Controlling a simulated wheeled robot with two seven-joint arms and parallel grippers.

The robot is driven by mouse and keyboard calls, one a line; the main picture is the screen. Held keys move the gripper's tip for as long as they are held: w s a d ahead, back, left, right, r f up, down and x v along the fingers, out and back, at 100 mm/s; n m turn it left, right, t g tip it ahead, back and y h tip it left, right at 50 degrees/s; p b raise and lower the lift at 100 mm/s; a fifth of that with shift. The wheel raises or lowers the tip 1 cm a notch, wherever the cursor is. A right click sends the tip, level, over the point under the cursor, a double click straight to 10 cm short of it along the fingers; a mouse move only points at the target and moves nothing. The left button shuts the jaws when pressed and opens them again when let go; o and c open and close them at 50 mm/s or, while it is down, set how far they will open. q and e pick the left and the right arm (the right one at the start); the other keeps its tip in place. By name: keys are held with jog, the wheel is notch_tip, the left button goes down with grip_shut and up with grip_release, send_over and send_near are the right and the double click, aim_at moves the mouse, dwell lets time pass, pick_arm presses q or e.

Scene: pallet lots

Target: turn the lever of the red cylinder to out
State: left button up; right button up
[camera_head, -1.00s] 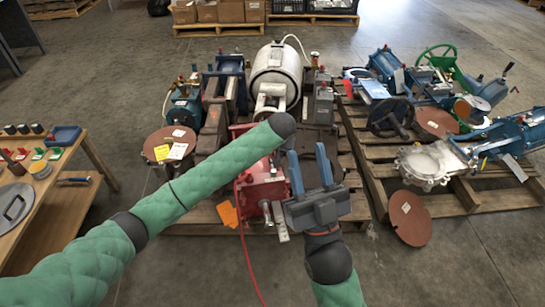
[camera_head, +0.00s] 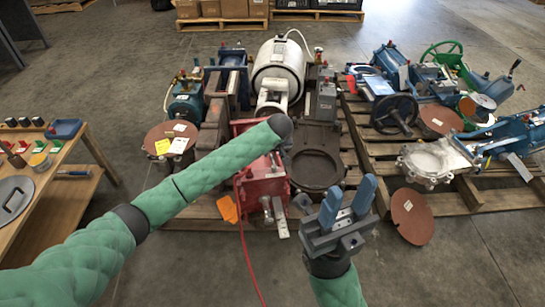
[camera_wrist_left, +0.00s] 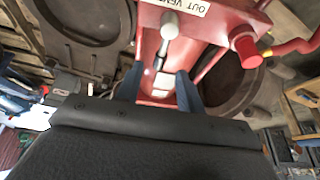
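The red cylinder (camera_head: 262,187) sits at the front of the near pallet, with silver parts (camera_head: 281,222) at its front end. In the left wrist view its red body (camera_wrist_left: 217,22) carries a label (camera_wrist_left: 188,5) reading "OUT VENT". A pale round-ended lever (camera_wrist_left: 169,28) points down the picture towards my left gripper (camera_wrist_left: 160,72). That gripper is open, with its two blue fingers apart; I cannot tell whether they touch the lever. My right gripper (camera_head: 350,203) is open and empty, right of the red cylinder.
A red hose (camera_head: 246,262) runs from the red cylinder over the floor. A white tank (camera_head: 278,70) and blue machines are behind. A wooden table (camera_head: 95,160) stands left, another loaded pallet (camera_head: 465,200) right.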

aim_at(272, 156)
pick_arm(q)
jog(key=shift+b+x, duration=0.35)
jog(key=shift+x, duration=1.5)
jog(key=shift+c, duration=0.5)
grip_shut()
